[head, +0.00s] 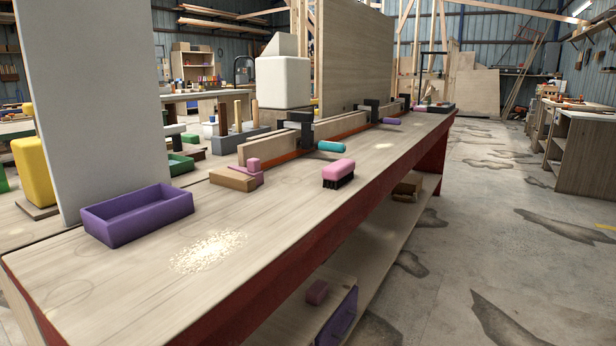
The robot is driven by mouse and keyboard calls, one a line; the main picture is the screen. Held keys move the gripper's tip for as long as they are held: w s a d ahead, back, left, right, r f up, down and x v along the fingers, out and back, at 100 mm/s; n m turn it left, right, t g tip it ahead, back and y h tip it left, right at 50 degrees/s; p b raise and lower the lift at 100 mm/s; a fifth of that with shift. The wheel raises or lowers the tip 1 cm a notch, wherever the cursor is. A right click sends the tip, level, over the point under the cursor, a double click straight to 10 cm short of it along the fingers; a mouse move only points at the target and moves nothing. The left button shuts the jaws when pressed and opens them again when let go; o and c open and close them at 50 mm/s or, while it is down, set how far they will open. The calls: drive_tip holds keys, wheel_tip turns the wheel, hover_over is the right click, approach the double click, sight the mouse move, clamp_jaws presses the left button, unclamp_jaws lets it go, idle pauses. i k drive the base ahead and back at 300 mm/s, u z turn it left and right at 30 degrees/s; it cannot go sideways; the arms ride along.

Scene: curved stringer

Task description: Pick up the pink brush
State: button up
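The pink brush (338,173) lies on the long wooden workbench (290,215), near its front edge at the picture's middle. It has a rounded pink back on top and dark bristles facing down onto the bench. Nothing touches it. My gripper is not in view.
A purple tray (137,213) and a pile of shavings (209,252) are to the brush's left. A tall white panel (95,100) rises at the left. Concrete floor (480,230) is open at the right.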

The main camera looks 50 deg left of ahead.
sight(336, 175)
drive_tip(key=u, duration=1.7)
